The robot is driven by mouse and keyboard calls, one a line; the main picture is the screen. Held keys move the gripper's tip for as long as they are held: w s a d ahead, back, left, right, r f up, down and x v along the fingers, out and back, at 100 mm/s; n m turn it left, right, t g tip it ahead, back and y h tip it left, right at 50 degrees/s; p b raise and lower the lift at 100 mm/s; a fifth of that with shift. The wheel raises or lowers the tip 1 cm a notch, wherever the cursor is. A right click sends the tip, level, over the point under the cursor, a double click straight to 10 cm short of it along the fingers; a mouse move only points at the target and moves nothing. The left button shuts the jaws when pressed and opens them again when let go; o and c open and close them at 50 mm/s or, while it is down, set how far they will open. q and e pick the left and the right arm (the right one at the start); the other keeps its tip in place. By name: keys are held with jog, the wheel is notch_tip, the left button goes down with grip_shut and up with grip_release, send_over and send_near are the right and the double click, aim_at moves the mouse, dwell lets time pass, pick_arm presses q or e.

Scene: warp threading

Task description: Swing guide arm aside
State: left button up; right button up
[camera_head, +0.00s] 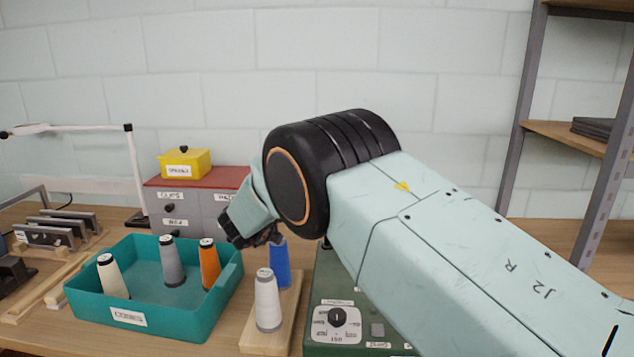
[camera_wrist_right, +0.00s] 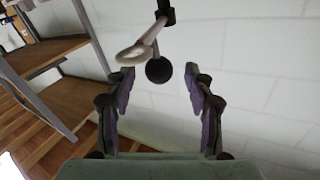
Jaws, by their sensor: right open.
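In the right wrist view my right gripper (camera_wrist_right: 160,74) is open, with its two fingers well apart. A pale ring (camera_wrist_right: 133,53) on a thin rod, which looks like the guide arm's eye, shows near the left fingertip. The rod joins a black fitting (camera_wrist_right: 165,15) at the top. A round black knob (camera_wrist_right: 158,70) appears between the fingertips, with gaps on both sides; its depth is unclear. In the head view my right arm crosses the middle and hides much of the green machine (camera_head: 338,322). The guide arm is not visible there. My left gripper is not in view.
A teal tray (camera_head: 128,317) holds several cones. A wooden stand (camera_head: 286,322) carries a white cone (camera_head: 267,300) and a blue cone (camera_head: 279,264). Grey drawers (camera_head: 178,208) with a yellow box (camera_head: 186,164) stand behind. A shelf rack (camera_head: 520,120) stands at right.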

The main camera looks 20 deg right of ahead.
jog(key=v, duration=0.4)
jog(key=shift+s+a, duration=0.3)
jog(key=shift+r, duration=0.1)
